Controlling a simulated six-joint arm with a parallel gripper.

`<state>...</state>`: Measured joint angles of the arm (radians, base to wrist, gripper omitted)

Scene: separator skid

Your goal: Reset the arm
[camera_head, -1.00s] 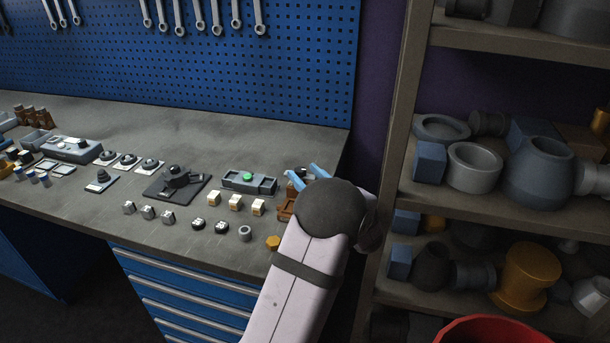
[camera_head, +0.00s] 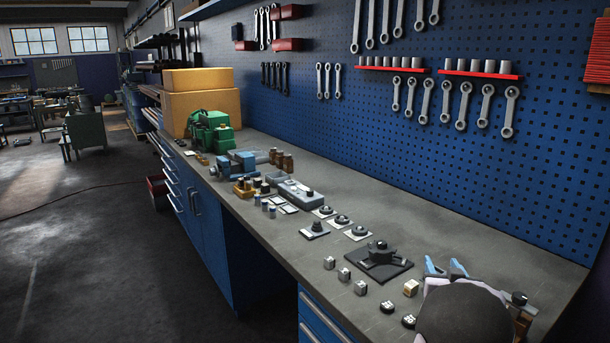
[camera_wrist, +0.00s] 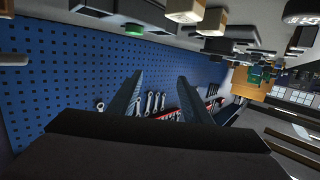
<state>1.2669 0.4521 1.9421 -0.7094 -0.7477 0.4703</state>
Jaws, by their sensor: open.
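My gripper (camera_head: 446,268) shows in the head view at the lower right, over the near end of the workbench. Its two blue fingers are apart with nothing between them. My rounded dark wrist hides part of the bench below it. In the wrist view my gripper (camera_wrist: 160,98) has both dark fingers spread, with the blue pegboard and hanging wrenches behind the gap.
The grey workbench (camera_head: 290,250) holds a dark base with a knob (camera_head: 380,258), several small blocks, a grey tray device (camera_head: 300,194), a blue vise (camera_head: 240,162) and a green machine (camera_head: 208,132). A pegboard (camera_head: 450,150) stands behind. Open floor lies left.

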